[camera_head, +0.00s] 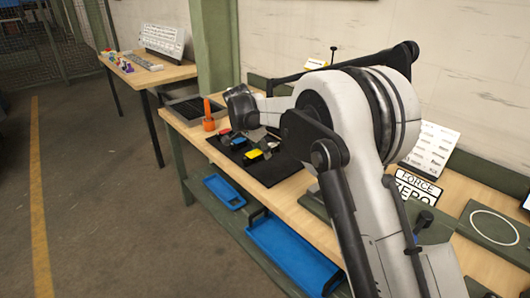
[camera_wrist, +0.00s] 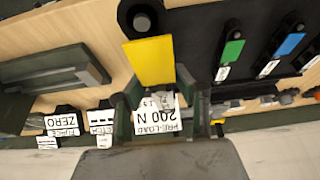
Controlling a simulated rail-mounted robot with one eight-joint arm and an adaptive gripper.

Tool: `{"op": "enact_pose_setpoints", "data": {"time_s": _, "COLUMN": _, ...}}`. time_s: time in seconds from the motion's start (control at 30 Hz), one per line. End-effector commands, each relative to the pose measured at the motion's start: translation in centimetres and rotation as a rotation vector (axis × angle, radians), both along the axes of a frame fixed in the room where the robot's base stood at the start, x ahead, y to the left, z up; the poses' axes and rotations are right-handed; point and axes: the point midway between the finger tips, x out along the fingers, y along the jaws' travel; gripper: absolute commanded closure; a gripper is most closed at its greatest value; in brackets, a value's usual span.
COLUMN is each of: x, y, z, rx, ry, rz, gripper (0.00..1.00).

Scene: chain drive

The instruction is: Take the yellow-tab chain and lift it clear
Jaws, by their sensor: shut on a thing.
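My gripper (camera_wrist: 157,88) is shut on the yellow-tab chain, with the yellow tab (camera_wrist: 150,60) standing out past the fingers in the wrist view. Grey metal shows between the fingers, and a dark end piece with a round stud lies beyond the tab. The tab looks much larger than the green tab (camera_wrist: 232,50) and blue tab (camera_wrist: 290,43), which lie on the black mat (camera_wrist: 197,28) to its right. In the head view the yellow tab (camera_head: 253,154) shows over the mat, left of my wrist; my arm hides part of the chain. The gap beneath it cannot be judged.
A sign reading "PRE-LOAD 200 N" (camera_wrist: 160,122) and a "FORCE ZERO" sign (camera_wrist: 62,124) stand at the bench's back. An orange upright tool (camera_head: 208,120) stands near the mat's far end. Blue bins (camera_head: 288,258) sit on the shelf below. The floor in front is clear.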

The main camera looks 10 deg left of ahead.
Motion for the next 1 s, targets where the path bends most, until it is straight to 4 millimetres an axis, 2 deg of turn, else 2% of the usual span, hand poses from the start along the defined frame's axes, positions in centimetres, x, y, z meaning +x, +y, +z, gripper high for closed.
{"op": "enact_pose_setpoints", "data": {"time_s": 0.33, "x": 0.0, "y": 0.0, "z": 0.5, "rx": 0.0, "ry": 0.0, "rz": 0.0, "gripper": 1.0}}
{"op": "enact_pose_setpoints", "data": {"time_s": 1.0, "x": 0.0, "y": 0.0, "z": 6.0, "rx": 0.0, "ry": 0.0, "rz": 0.0, "gripper": 1.0}}
